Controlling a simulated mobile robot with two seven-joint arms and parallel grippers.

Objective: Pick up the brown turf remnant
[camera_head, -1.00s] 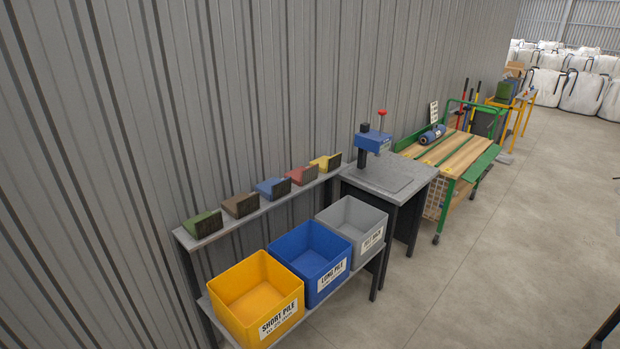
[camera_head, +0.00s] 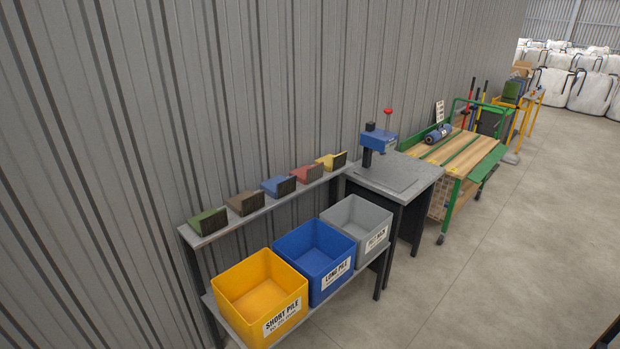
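The brown turf remnant (camera_head: 243,202) sits on a narrow grey shelf (camera_head: 225,230) along the wall. It is a small wedge-like piece with a dark front face. A green remnant (camera_head: 207,221) is to its left. A blue remnant (camera_head: 278,186), a red one (camera_head: 306,174) and a yellow one (camera_head: 330,161) follow to its right. Nothing touches the brown remnant from above.
Below the shelf stand open yellow (camera_head: 262,297), blue (camera_head: 314,262) and grey (camera_head: 356,228) bins. To the right are a grey table (camera_head: 400,174) with a blue press (camera_head: 378,140) and a green-framed wooden bench (camera_head: 462,154). The concrete floor (camera_head: 510,270) in front is clear.

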